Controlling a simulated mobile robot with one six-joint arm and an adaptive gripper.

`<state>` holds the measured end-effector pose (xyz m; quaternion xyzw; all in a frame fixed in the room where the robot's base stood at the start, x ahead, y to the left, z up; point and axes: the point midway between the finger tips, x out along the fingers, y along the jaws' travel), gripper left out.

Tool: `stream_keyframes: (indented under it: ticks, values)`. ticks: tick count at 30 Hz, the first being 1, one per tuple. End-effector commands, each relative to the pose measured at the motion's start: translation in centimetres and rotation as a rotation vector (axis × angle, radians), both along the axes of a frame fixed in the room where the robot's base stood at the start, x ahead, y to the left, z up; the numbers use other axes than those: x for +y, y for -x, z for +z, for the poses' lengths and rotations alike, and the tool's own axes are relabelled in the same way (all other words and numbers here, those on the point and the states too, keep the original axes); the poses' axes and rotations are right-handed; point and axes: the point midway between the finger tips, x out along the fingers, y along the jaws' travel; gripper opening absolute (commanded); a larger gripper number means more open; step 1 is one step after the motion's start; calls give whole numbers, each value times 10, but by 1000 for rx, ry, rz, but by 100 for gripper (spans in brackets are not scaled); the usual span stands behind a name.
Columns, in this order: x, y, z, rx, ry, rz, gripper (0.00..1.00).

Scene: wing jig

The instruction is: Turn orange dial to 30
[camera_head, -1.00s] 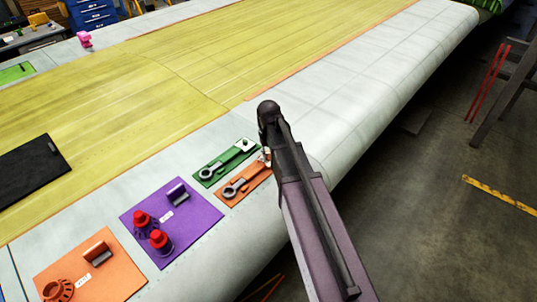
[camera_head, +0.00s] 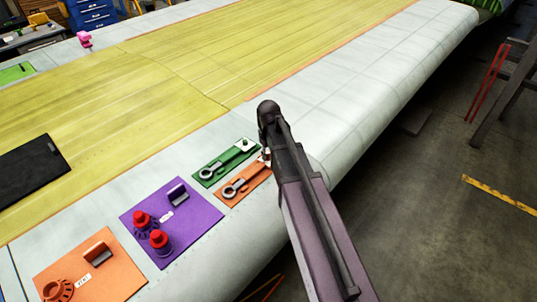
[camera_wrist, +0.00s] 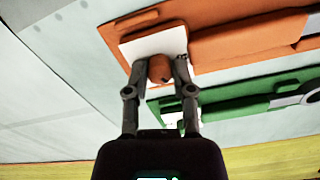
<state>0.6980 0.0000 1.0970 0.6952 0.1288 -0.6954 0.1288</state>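The orange dial (camera_wrist: 160,68) is a small round knob on a white square (camera_wrist: 165,42) at one end of an orange panel (camera_wrist: 240,38) in the wrist view. My gripper (camera_wrist: 160,64) has one finger on each side of the knob and looks shut on it, with little gap visible. The number marks and the dial's pointer are not readable. In the head view, the same orange panel (camera_head: 238,190) lies at the wing's front edge.
A green panel (camera_head: 208,174) with a similar dial lies beside the orange one. A purple panel (camera_head: 197,215) with two red knobs and another orange panel (camera_head: 118,270) lie at the lower left. A black pad (camera_head: 30,170) lies further left. The wing surface to the right is clear.

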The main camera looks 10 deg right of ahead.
Motion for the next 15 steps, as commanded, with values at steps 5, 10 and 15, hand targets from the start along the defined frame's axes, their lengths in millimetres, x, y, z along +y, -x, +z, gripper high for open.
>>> stream_keyframes:
  ticks: [5, 10, 15]
  values:
    - [0, 0, 0, 0, 0, 0, 65]
    - [0, 0, 0, 0, 0, 0, 65]
    - [0, 0, 0, 0, 0, -3, 65]
